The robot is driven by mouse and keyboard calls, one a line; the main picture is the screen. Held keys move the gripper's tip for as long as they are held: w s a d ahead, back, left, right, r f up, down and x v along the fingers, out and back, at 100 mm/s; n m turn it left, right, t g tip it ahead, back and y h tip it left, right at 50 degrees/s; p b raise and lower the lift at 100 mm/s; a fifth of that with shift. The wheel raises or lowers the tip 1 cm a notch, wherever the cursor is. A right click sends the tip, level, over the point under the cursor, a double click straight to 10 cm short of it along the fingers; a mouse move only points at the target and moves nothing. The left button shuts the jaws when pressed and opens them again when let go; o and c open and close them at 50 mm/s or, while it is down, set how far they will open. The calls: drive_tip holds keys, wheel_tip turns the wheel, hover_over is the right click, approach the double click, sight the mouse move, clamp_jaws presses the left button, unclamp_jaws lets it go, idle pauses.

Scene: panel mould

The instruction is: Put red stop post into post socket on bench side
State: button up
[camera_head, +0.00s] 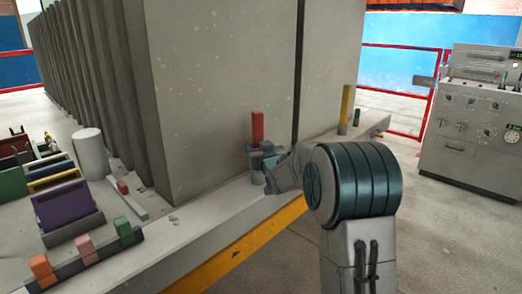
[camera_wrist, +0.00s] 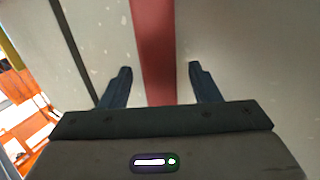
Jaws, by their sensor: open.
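The red stop post (camera_head: 257,126) stands upright on the bench ledge, close to the large grey panel. My gripper (camera_head: 262,152) is around its lower part, with the arm reaching in from the right. In the wrist view the red post (camera_wrist: 157,45) runs between my two dark fingers (camera_wrist: 160,72), with a visible gap on each side. My gripper is open. A short grey cylinder (camera_head: 258,178), which looks like the post socket, shows directly below my gripper. The post's lower end is hidden, so I cannot tell how deep it sits.
A yellow post (camera_head: 346,105) stands farther right along the ledge. Coloured blocks (camera_head: 84,247) and a rack of coloured panels (camera_head: 67,207) are at left, with a grey cylinder (camera_head: 90,153). The panel wall (camera_head: 215,90) rises close behind the post. A control cabinet (camera_head: 470,130) is at right.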

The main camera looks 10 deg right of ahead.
drive_tip(key=s+d, duration=0.1)
drive_tip(key=s, duration=1.2)
drive_tip(key=shift+s+d, duration=0.25)
drive_tip(key=shift+s, duration=0.1)
drive_tip(key=shift+r, duration=0.15)
